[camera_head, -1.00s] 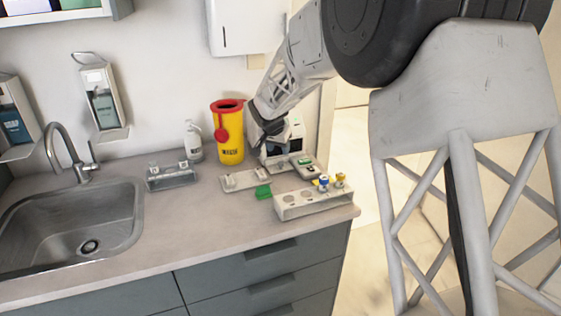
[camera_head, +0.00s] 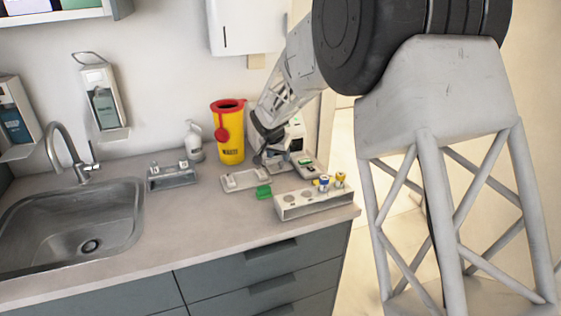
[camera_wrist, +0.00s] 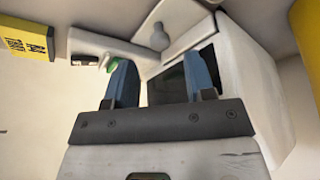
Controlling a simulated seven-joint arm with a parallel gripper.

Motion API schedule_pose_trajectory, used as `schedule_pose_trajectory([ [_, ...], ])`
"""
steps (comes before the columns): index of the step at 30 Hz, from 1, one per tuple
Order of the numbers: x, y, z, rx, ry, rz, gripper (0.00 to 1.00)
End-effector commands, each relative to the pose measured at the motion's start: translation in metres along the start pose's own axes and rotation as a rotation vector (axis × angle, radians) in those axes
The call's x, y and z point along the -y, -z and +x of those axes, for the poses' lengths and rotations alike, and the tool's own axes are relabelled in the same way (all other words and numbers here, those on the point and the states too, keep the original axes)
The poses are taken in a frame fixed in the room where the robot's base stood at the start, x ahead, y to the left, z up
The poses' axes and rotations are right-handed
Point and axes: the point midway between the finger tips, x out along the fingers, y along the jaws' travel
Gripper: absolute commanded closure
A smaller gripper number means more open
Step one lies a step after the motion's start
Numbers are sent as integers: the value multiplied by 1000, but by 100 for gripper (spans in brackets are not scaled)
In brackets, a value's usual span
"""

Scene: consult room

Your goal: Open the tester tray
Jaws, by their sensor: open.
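The tester, a white boxy device (camera_head: 295,135), stands at the back right of the counter, partly hidden by my arm. In the wrist view its white casing (camera_wrist: 248,75) and a dark panel or opening (camera_wrist: 168,86) show behind my fingers. A small pale tray-like part (camera_head: 308,167) with green and dark spots lies at its front; I cannot tell whether it is joined to the tester. My gripper (camera_wrist: 160,78) is open and empty, with two blue-grey fingers in front of the tester. Whether they touch it cannot be told.
A yellow bin with a red lid (camera_head: 229,130) stands left of the tester. The sink (camera_head: 75,225) is at left.

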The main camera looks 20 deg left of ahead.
Motion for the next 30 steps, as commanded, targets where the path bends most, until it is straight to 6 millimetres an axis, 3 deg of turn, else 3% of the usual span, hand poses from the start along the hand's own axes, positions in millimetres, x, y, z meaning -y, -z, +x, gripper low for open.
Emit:
schedule_pose_trajectory([
  [6,0,0,25,0,0,-1,50],
  [12,0,0,37,0,0,0,50],
  [24,0,0,40,0,1,0,50],
  [30,0,0,40,0,1,0,81],
])
